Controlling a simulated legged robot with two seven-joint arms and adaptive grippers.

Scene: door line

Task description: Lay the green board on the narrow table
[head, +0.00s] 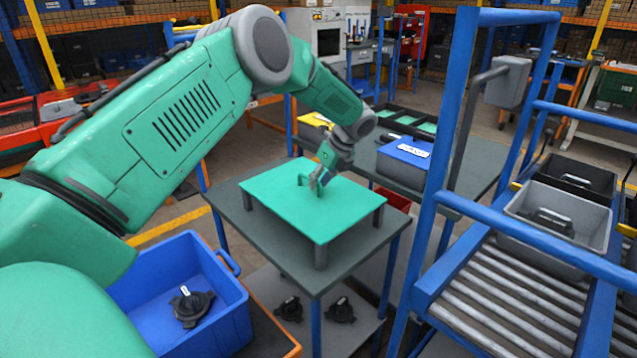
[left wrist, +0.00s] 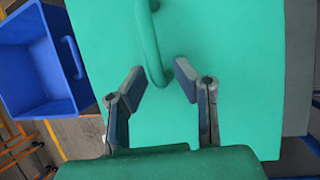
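The green board (head: 290,212) is level above the narrow grey table (head: 262,240), with short grey posts under its visible corners. I cannot tell whether the posts belong to the board or the table. A green loop handle (head: 302,180) stands on the board's top; it also shows in the left wrist view (left wrist: 148,40). My left gripper (head: 316,187) is over the board at the handle. In the left wrist view its fingers (left wrist: 158,85) are spread, the handle's end between them and nearer the right finger. My right gripper is in neither view.
A blue bin (head: 180,280) with a black part stands at the lower left. A roller conveyor (head: 520,300) with grey bins and a blue frame (head: 445,150) is close on the right. Another table (head: 455,172) with a blue box is behind.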

